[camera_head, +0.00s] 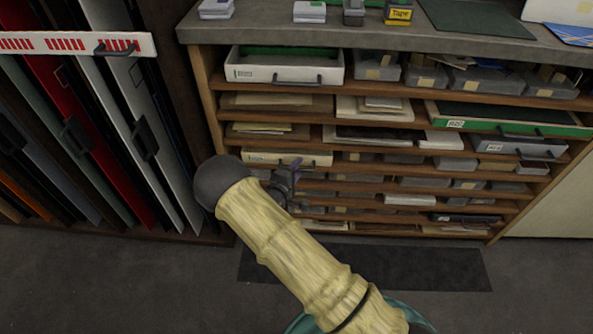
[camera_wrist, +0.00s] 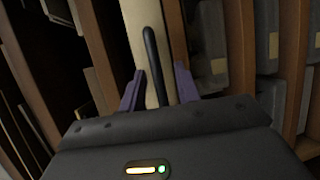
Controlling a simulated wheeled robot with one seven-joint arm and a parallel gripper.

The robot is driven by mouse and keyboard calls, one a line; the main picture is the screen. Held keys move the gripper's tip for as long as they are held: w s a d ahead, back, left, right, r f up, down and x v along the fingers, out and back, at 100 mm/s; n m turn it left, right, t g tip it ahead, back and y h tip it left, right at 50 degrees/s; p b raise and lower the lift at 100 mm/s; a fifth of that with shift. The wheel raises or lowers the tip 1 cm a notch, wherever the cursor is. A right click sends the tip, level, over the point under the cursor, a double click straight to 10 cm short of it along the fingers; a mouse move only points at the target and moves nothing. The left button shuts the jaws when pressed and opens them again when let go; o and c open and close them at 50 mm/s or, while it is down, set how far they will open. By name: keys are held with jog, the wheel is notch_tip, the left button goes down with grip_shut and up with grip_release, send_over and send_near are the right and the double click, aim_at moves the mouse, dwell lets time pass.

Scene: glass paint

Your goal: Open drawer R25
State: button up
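A cream drawer front (camera_head: 287,157) sits in the middle left of the wooden shelf unit, with a small label at its left end that is too small to read surely. It also shows in the wrist view (camera_wrist: 139,36), with a dark bar handle (camera_wrist: 151,62). My gripper (camera_head: 287,178) is in front of this drawer and covers part of it in the head view. In the wrist view my gripper (camera_wrist: 158,92) is open, with its purple fingers apart on either side of the handle's lower part. Contact with the handle cannot be told.
A white drawer (camera_head: 285,67) sits above, and a green-edged drawer (camera_head: 510,118) and a grey drawer (camera_head: 515,146) sit to the right. Grey boxes and papers fill the other shelves. A rack of coloured panels (camera_head: 100,130) stands left. A dark mat (camera_head: 420,268) lies on the floor.

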grip_shut()
jog(key=shift+s, duration=0.15)
